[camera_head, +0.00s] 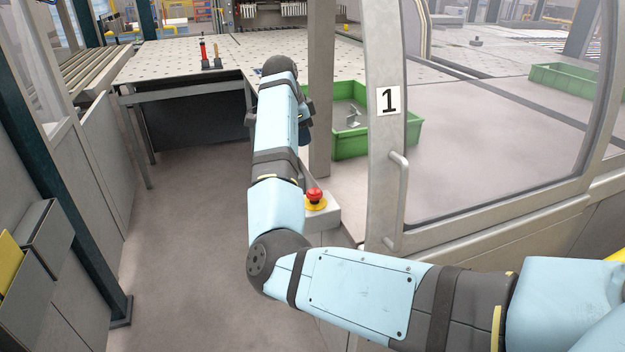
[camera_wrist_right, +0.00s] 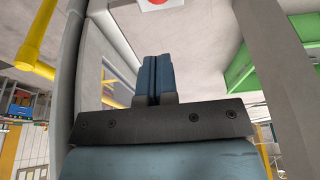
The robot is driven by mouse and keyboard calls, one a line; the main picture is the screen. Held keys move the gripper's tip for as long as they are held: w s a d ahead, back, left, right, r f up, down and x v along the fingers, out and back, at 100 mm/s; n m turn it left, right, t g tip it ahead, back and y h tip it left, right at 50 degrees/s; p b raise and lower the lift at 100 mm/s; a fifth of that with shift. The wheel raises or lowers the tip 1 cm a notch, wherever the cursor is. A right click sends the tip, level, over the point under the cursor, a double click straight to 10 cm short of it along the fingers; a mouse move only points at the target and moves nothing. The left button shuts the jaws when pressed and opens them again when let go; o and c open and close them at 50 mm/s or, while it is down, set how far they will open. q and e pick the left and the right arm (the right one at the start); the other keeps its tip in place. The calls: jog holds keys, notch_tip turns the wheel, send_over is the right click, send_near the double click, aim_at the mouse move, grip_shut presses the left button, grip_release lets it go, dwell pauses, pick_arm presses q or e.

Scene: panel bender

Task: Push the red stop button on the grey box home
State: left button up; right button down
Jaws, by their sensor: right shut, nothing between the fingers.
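The red stop button (camera_head: 315,195) sits on a yellow base on top of the grey box (camera_head: 328,217), beside the machine's post. My right arm reaches up past the left of the box and partly covers it. My right gripper (camera_head: 304,134) is beyond and above the button, mostly hidden behind my forearm, and apart from the button. In the right wrist view its blue fingers (camera_wrist_right: 155,78) are together with nothing between them. My left gripper is not in view.
A door frame marked 1 with a handle (camera_head: 398,200) stands right of the box. A green crate (camera_head: 378,140) with metal parts lies behind the post (camera_head: 319,90). A perforated table (camera_head: 165,62) stands at the back. The floor (camera_head: 190,240) left of my arm is clear.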

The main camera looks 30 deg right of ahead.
aim_at(316, 189)
jog(key=x, duration=0.4)
jog(key=p+x, duration=0.1)
jog(key=x, duration=0.3)
jog(key=a+x, duration=0.1)
jog(key=x, duration=0.4)
jog(key=shift+w+f+p, duration=0.1)
jog(key=shift+w+p, duration=0.05)
jog(key=shift+p, duration=0.25)
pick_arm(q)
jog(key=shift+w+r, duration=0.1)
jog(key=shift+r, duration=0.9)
pick_arm(e)
jog(key=shift+d+f, duration=0.1)
jog(key=shift+f, duration=0.4)
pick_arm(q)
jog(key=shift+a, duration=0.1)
pick_arm(e)
jog(key=shift+f, duration=0.1)
